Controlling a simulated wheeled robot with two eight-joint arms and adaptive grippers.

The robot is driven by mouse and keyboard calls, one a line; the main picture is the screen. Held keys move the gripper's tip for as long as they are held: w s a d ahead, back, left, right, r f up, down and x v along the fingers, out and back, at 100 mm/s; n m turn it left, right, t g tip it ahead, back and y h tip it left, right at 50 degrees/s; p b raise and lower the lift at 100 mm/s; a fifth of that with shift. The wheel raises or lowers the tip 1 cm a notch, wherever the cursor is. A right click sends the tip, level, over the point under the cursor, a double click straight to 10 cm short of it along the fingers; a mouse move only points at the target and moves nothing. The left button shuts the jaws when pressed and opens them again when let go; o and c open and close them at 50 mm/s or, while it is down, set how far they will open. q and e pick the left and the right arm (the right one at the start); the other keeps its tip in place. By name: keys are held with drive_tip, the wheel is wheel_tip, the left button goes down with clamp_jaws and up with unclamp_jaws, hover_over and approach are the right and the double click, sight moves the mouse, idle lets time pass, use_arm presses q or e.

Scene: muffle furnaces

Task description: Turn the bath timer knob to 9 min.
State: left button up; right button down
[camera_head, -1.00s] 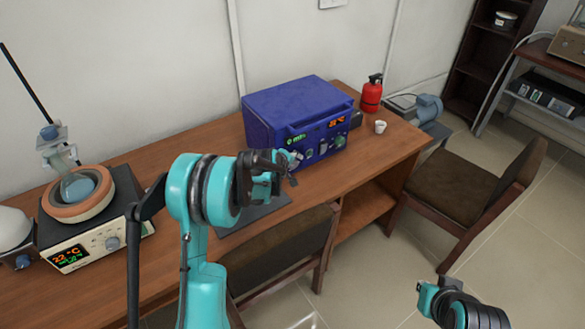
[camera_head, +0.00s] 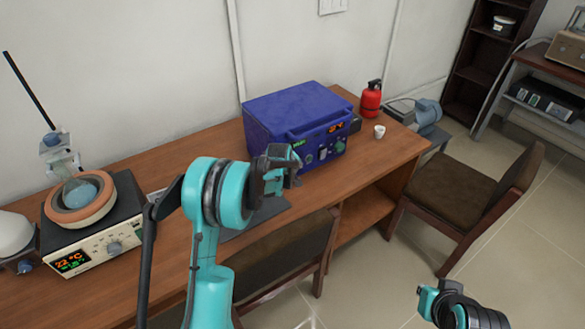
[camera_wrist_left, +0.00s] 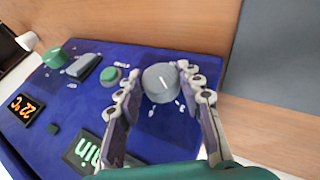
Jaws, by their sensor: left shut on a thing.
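The blue bath unit (camera_head: 300,108) stands on the wooden desk with its control panel facing front. In the left wrist view, a round grey knob (camera_wrist_left: 160,83) with a white mark sits beside the green display (camera_wrist_left: 88,152), where "min" is partly readable. I take this to be the timer knob. My left gripper (camera_head: 289,170) is at the panel's left end, and in the wrist view its fingers (camera_wrist_left: 164,97) are shut on the grey knob, one on each side. The display's number is hidden. My right gripper (camera_head: 431,299) is low at the right, away from the desk; its jaws are unclear.
The wrist view shows an orange display (camera_wrist_left: 24,108), a green button (camera_wrist_left: 113,75) and a green knob (camera_wrist_left: 56,57). A white cup (camera_head: 379,132) and red extinguisher (camera_head: 370,100) stand right of the unit. Chairs (camera_head: 285,258) are in front; a heating device (camera_head: 95,247) is at left.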

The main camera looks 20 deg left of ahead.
use_arm(q)
drive_tip(key=shift+w+g+y, duration=0.1)
drive_tip(key=shift+g+y, duration=0.5)
drive_tip(key=shift+g, duration=0.2)
drive_tip(key=o, duration=1.2)
drive_tip(key=shift+d, duration=0.1)
drive_tip(key=shift+c, duration=0.2)
drive_tip(key=shift+r, duration=0.15)
drive_tip(key=v, duration=1.2)
